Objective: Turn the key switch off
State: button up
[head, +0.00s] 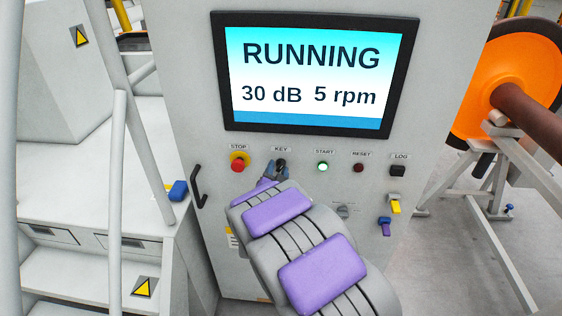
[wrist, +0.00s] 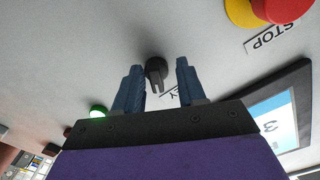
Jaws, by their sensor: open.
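The key switch (head: 281,162) is a small black knob under the KEY label on the grey control panel. In the wrist view the black key switch (wrist: 156,70) shows between the two blue-grey fingertips, a little nearer the left finger. My gripper (wrist: 158,82) is open around it, with a gap visible on the right side. Whether a finger touches the knob I cannot tell. In the head view my gripper (head: 276,172) is at the key switch and my arm hides part of the panel below. The screen (head: 315,75) reads RUNNING, 30 dB, 5 rpm.
The red STOP button (head: 238,165) on its yellow base is close left of the key switch. A lit green START button (head: 322,167), a dark red RESET button (head: 358,168) and a black LOG switch (head: 398,171) lie to the right. A black handle (head: 198,187) sticks out at the left edge.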

jog(key=shift+w+d+r, duration=0.1)
jog(key=shift+d+r, duration=0.2)
jog(key=shift+r, duration=0.05)
